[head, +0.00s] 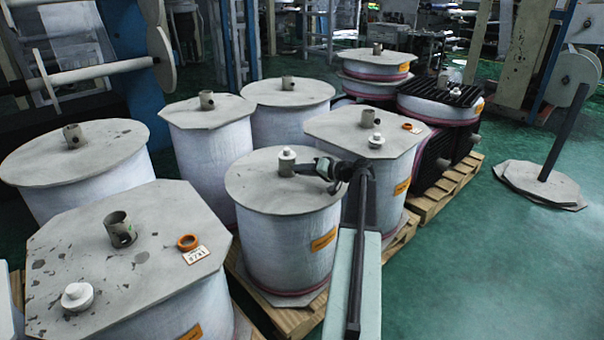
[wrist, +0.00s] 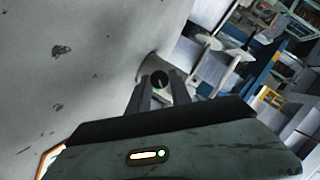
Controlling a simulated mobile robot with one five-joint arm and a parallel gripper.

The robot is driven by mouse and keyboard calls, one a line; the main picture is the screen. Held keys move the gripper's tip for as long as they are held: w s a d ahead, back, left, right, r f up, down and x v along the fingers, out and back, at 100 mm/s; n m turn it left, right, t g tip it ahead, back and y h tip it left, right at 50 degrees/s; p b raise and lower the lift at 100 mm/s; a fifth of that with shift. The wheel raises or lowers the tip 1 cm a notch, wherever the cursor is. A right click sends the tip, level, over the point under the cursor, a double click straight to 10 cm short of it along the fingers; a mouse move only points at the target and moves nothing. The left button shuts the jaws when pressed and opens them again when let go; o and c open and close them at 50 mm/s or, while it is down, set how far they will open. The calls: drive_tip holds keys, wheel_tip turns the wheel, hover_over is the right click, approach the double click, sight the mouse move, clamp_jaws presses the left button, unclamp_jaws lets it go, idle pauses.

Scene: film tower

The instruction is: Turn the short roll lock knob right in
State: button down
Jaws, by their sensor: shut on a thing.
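The short roll (head: 282,235) is a white drum with a round grey lid and an orange label, in the middle of the head view. Its white lock knob (head: 287,158) stands upright on the lid. My gripper (head: 301,168) reaches in from the right, low over the lid, with its fingertips at the knob. In the wrist view my gripper (wrist: 160,98) is shut on the knob; a small dark round face (wrist: 160,79) shows between the fingertips. The fingers hide part of the knob, so how far in it sits cannot be told.
An eight-sided roll lid (head: 150,235) at front left bears another white knob (head: 77,296), a hollow post (head: 120,230), an orange ring (head: 188,242) and a number tag. Another roll (head: 365,133) stands close behind right. Green floor (head: 490,260) lies open at right.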

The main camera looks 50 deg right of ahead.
drive_tip(key=shift+d+f+m+y+b, duration=0.1)
drive_tip(key=shift+f+m+y+b, duration=0.05)
drive_tip(key=shift+m+y+b, duration=0.55)
drive_tip(key=c, duration=1.2)
unclamp_jaws()
drive_tip(key=shift+o, duration=0.2)
drive_tip(key=shift+s, duration=0.15)
drive_tip(key=p+v, duration=0.2)
drive_tip(key=v, duration=0.5)
drive_tip(key=shift+s, duration=0.35)
